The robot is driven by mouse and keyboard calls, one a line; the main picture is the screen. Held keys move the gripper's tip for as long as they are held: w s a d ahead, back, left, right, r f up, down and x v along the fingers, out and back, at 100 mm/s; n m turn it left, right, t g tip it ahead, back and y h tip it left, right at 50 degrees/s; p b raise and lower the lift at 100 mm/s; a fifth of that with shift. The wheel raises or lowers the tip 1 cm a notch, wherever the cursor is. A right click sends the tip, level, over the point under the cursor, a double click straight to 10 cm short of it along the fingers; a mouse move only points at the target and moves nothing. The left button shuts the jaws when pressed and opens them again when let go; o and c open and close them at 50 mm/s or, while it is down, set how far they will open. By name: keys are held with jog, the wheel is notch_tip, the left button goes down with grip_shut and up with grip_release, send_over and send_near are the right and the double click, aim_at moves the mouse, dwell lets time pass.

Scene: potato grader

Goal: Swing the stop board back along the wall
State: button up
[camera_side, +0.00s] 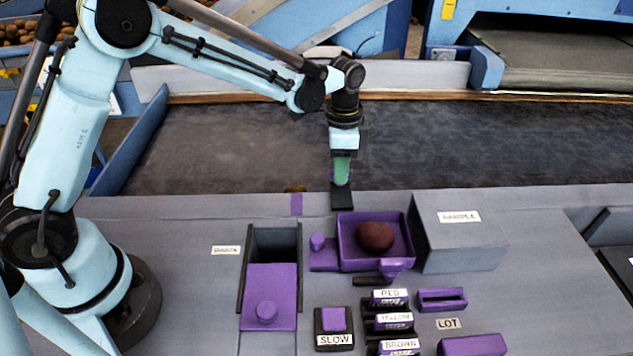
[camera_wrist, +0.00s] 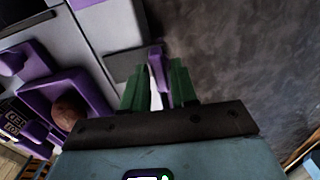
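A narrow purple piece (camera_wrist: 158,72), which looks like part of the stop board, stands between my gripper's two green fingers in the wrist view. A pale gap shows between it and the left finger, so my gripper (camera_wrist: 157,88) looks open around it. In the side view my gripper (camera_side: 341,178) points down at the belt-side edge of the grey wall, just above a dark plate (camera_side: 342,198).
The dark belt (camera_side: 230,140) lies beyond the wall. A purple tray (camera_side: 347,235) with a brown potato (camera_side: 375,237) stands close in front, beside a grey box (camera_side: 458,245). A purple-lidded bin (camera_side: 268,290) and labelled blocks stand nearer.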

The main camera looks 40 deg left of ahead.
jog(key=shift+r, duration=2.5)
jog(key=shift+s+r, duration=0.1)
jog(key=s+a+r+n+t, duration=0.3)
jog(key=s+a+r+n, duration=0.1)
jog(key=s+r, duration=0.35)
jog(key=s+a+f+n+t, duration=0.1)
jog(key=s+a+n+t, duration=0.2)
jog(key=s, duration=0.6)
jog(key=shift+s+a+f+n+t, duration=0.2)
jog(key=shift+s+n+t, duration=0.3)
jog(key=shift+n, duration=0.7)
jog(key=shift+w, duration=0.15)
